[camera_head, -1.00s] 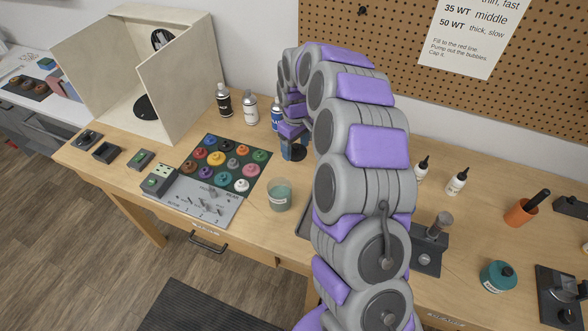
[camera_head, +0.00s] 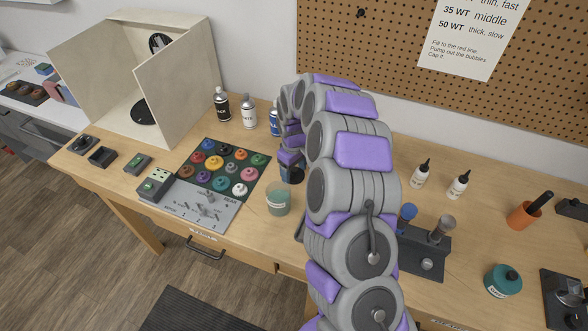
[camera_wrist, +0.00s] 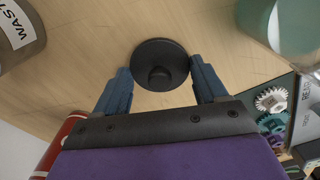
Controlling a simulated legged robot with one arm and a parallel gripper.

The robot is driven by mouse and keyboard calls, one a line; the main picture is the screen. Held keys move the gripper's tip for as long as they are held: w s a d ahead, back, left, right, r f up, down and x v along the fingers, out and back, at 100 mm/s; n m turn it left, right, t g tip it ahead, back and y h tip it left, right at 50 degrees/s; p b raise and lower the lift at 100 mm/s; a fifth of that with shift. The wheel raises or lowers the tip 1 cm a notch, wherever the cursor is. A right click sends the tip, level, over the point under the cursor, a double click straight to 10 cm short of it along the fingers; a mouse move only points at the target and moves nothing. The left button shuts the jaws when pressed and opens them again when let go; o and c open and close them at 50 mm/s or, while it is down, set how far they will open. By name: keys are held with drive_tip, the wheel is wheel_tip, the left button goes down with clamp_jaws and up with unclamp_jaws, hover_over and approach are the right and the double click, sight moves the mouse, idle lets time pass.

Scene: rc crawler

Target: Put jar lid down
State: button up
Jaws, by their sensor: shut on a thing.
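The round black jar lid (camera_wrist: 160,62), with a raised knob, sits between the blue fingers of my gripper (camera_wrist: 160,76) in the wrist view. My gripper (camera_head: 291,168) is shut on it. In the head view the lid's dark edge (camera_head: 292,178) shows low over the wooden table (camera_head: 120,178), behind the open teal jar (camera_head: 278,202). The jar also shows at the top right of the wrist view (camera_wrist: 290,25). I cannot tell whether the lid touches the table.
Several bottles, including a white one (camera_head: 248,112), stand behind the gripper. A container labelled "WAST" (camera_wrist: 18,35) is at the wrist view's top left. Bare tabletop lies around the lid.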

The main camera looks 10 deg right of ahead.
sight(294, 169)
drive_tip(key=o, duration=1)
drive_tip(key=shift+r, duration=0.1)
wheel_tip(294, 169, up, 12)
drive_tip(key=p, duration=0.2)
drive_tip(key=s+a+r, duration=0.2)
drive_tip(key=s+r, duration=0.5)
drive_tip(key=s, duration=0.2)
drive_tip(key=s+r+m, duration=0.1)
drive_tip(key=s+m, duration=0.1)
drive_tip(key=s, duration=0.9)
drive_tip(key=s+d+r+m+g, duration=0.1)
drive_tip(key=s+m, duration=0.1)
drive_tip(key=s, duration=1)
drive_tip(key=s+d+r+m, duration=0.1)
drive_tip(key=s+m, duration=0.1)
drive_tip(key=s, duration=0.9)
drive_tip(key=shift+s+r+m+g, duration=0.15)
drive_tip(key=shift+r+m+g, duration=0.05)
drive_tip(key=shift+m+g, duration=0.2)
